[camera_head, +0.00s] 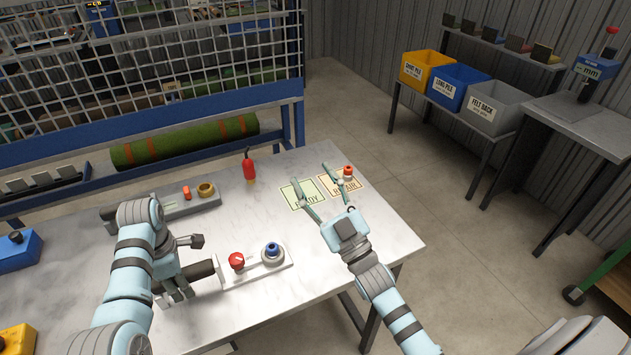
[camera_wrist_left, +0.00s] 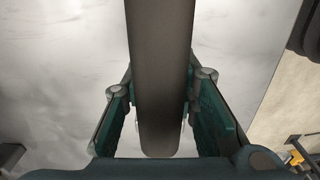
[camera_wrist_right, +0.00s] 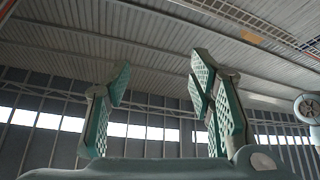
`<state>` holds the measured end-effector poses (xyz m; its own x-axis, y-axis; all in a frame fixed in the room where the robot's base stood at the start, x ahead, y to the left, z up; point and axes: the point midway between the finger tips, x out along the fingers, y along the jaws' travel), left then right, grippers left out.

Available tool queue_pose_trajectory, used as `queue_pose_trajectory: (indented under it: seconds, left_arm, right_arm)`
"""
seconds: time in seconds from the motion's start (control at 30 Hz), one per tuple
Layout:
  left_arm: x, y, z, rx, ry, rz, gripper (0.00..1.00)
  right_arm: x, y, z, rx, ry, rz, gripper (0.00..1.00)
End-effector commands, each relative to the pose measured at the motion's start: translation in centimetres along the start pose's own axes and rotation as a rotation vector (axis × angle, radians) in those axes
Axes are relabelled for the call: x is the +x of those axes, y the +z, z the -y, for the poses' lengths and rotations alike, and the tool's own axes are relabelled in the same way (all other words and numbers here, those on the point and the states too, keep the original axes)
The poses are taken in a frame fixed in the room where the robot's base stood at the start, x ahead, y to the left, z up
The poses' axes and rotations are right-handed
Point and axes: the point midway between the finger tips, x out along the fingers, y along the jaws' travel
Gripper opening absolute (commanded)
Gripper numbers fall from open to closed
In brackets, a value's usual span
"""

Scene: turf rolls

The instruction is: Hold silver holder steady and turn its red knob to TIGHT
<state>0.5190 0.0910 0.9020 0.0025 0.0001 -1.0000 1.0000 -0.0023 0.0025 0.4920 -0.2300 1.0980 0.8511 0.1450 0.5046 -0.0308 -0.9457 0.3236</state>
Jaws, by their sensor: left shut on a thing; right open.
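The silver holder (camera_head: 255,270) is a pale plate with a dark round handle at its left. It lies near the table's front edge. Its red knob (camera_head: 237,261) stands by the handle, and a blue-topped round part (camera_head: 272,251) is at its right end. My left gripper (camera_head: 186,274) is shut on the dark handle, which shows between its fingers in the left wrist view (camera_wrist_left: 160,80). My right gripper (camera_head: 312,176) is open and empty, above the table's right side, apart from the red knob. Its fingers are spread against the ceiling in the right wrist view (camera_wrist_right: 155,80). Knob markings are unreadable.
Two cards, READY (camera_head: 300,194) and REPAIR (camera_head: 351,187), lie at the right; a small red-topped item (camera_head: 348,172) is at REPAIR. A turf roll (camera_head: 187,142) is beyond the table.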

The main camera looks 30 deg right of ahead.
Motion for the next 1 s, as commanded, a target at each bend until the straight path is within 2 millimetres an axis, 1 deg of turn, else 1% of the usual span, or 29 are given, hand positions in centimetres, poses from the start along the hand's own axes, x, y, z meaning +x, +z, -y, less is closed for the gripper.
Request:
queue_pose_trajectory:
  seconds: [0.03, 0.33, 0.37, 0.4, 0.47, 0.5, 0.57, 0.6, 0.63, 0.67, 0.7, 0.77, 0.8, 0.83, 0.87, 0.9, 0.93, 1.0]
  left_arm:
    - [0.3, -0.1, 0.2, -0.002, -0.007, -0.002, 0.00]
    - [0.3, -0.1, 0.2, -0.002, -0.007, -0.002, 0.00]
    - [0.3, -0.1, 0.2, -0.002, -0.007, -0.002, 0.00]
    - [0.3, -0.1, 0.2, -0.002, -0.007, -0.003, 0.00]
    - [0.3, -0.1, 0.2, -0.002, -0.007, -0.003, 0.00]
    - [0.3, -0.1, 0.2, -0.002, -0.007, -0.003, 0.00]
    - [0.3, -0.1, 0.2, -0.001, -0.007, -0.003, 0.00]
    - [0.3, -0.1, 0.2, -0.001, -0.007, -0.003, 0.00]
    - [0.3, -0.1, 0.2, -0.001, -0.007, -0.003, 0.00]
    - [0.3, -0.1, 0.2, -0.001, -0.007, -0.003, 0.00]
    - [0.3, -0.1, 0.2, -0.001, -0.007, -0.003, 0.00]
    - [0.3, -0.1, 0.2, -0.001, -0.007, -0.003, 0.00]
    - [0.3, -0.1, 0.2, -0.001, -0.007, -0.003, 0.00]
    - [0.3, -0.1, 0.2, -0.001, -0.007, -0.003, 0.00]
    - [0.3, -0.1, 0.2, -0.001, -0.007, -0.003, 0.00]
    - [0.3, -0.1, 0.2, -0.001, -0.007, -0.003, 0.00]
    - [0.3, -0.1, 0.2, -0.001, -0.007, -0.003, 0.00]
    - [0.3, -0.1, 0.2, -0.001, -0.006, -0.003, 0.00]
  right_arm:
    - [0.0, 0.0, 0.0, 0.000, 0.000, 0.000, 0.49]
    - [0.1, -0.1, 0.0, -0.005, 0.000, -0.005, 0.49]
    - [0.3, -0.3, -0.1, -0.007, 0.001, -0.011, 0.49]
    - [1.0, -0.7, -0.4, -0.014, 0.004, -0.028, 0.49]
    - [2.8, -1.8, -1.4, -0.046, 0.005, -0.070, 0.49]
    - [4.3, -2.5, -1.7, -0.143, -0.023, -0.109, 0.49]
    - [5.7, -3.9, -0.9, -0.376, -0.087, -0.198, 0.49]
    - [6.2, -4.6, 0.2, -0.581, -0.143, -0.274, 0.49]
    - [6.4, -4.9, 1.3, -0.750, -0.191, -0.340, 0.49]
    - [6.4, -4.9, 2.5, -0.926, -0.244, -0.413, 0.49]
    - [6.0, -4.3, 4.4, -1.160, -0.323, -0.519, 0.49]
    - [4.4, -2.3, 7.1, -1.483, -0.455, -0.694, 0.49]
    - [3.0, -0.4, 8.6, -1.666, -0.548, -0.822, 0.49]
    - [1.6, 1.1, 9.5, -1.781, -0.616, -0.922, 0.49]
    - [0.1, 2.7, 10.2, -1.877, -0.683, -1.025, 0.49]
    - [-2.1, 4.7, 11.0, -1.972, -0.762, -1.162, 0.49]
    - [-3.7, 5.8, 11.4, -2.024, -0.809, -1.265, 0.49]
    - [-6.1, 7.3, 12.0, -2.097, -0.852, -1.458, 0.49]
